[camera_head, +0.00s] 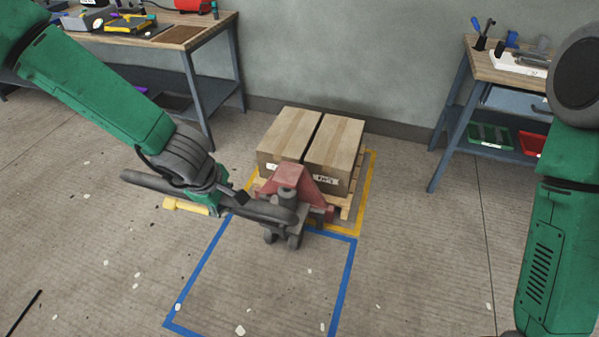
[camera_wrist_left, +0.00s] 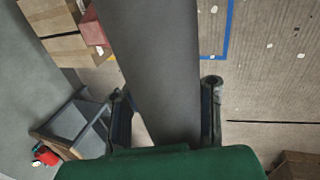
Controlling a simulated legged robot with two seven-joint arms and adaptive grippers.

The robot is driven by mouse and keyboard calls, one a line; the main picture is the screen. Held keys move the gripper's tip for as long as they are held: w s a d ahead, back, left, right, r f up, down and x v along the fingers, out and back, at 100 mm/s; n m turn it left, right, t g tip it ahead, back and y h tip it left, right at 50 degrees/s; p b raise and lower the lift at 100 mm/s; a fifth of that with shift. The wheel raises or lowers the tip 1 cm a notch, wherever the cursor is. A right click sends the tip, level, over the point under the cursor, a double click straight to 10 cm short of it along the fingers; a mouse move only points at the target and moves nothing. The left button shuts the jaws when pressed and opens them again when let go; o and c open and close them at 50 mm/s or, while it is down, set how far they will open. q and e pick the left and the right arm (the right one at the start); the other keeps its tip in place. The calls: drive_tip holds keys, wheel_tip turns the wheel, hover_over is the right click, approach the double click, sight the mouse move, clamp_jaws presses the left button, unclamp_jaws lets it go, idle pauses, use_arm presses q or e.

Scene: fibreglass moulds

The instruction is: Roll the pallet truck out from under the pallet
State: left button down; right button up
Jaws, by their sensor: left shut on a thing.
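The pallet truck (camera_head: 290,177) has a red body with small dark wheels and stands at the near side of the wooden pallet (camera_head: 345,207). Its forks are hidden under the pallet. Its thick dark grey handle (camera_head: 140,180) is tilted low and reaches out to the left. My left gripper (camera_head: 230,202) is shut on the handle. The left wrist view shows the handle (camera_wrist_left: 150,60) passing between its two fingers. Two cardboard boxes (camera_head: 335,140) sit on the pallet, inside a yellow floor outline (camera_head: 364,190). My right arm shows at the right edge, its gripper out of view.
A blue outline (camera_head: 345,275) marks empty floor in front of the truck. Workbenches stand at the back left (camera_head: 205,35) and right (camera_head: 480,65). A yellow object (camera_head: 185,207) shows below the handle. Small pale scraps dot the floor. The wall is close behind the pallet.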

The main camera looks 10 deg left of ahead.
use_arm(q)
drive_tip(key=shift+s+a+f, duration=0.1)
drive_tip(key=shift+a+f, duration=0.2)
drive_tip(key=shift+a, duration=0.05)
drive_tip(key=s+a+b, duration=0.1)
drive_tip(key=s+a, duration=0.1)
drive_tip(key=s, duration=1.3)
drive_tip(key=shift+a, duration=0.4)
drive_tip(key=shift+w+r, duration=0.1)
